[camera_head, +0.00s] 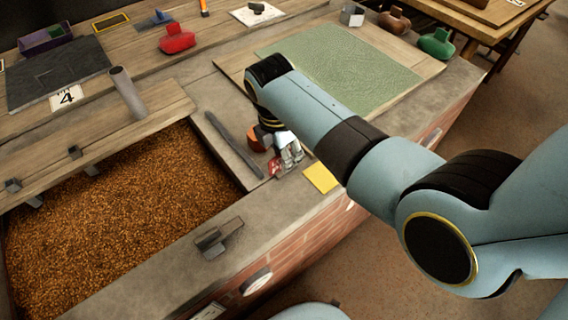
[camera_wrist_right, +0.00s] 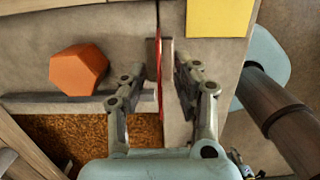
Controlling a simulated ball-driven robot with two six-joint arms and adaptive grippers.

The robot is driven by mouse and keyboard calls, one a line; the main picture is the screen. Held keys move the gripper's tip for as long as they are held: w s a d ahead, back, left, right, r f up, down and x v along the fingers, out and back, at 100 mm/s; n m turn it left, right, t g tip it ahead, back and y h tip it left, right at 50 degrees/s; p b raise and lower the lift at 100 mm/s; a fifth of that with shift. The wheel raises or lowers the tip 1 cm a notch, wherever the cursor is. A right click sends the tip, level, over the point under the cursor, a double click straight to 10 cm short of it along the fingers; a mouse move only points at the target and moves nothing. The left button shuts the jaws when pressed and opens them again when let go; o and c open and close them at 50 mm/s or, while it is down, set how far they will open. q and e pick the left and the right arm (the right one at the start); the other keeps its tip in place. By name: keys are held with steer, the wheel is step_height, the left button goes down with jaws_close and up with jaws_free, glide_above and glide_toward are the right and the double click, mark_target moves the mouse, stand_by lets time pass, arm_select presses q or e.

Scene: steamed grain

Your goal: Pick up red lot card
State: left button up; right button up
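The red lot card (camera_head: 275,168) is at the stone counter strip beside the grain bin, partly hidden by my right gripper (camera_head: 289,156). In the right wrist view the card (camera_wrist_right: 158,62) shows edge-on as a thin red line between the fingertips of my right gripper (camera_wrist_right: 160,60). My left gripper is not in view.
A yellow card (camera_head: 320,177) lies just right of the gripper. An orange block (camera_head: 258,139) and a dark bar (camera_head: 233,144) lie to its left. The bin of brown grain (camera_head: 110,215) is further left. A green mat (camera_head: 340,68) lies behind my right arm.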

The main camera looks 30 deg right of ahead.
steer(key=shift+f, duration=0.25)
stand_by(0.3)
steer(key=shift+c, duration=0.2)
jaws_close()
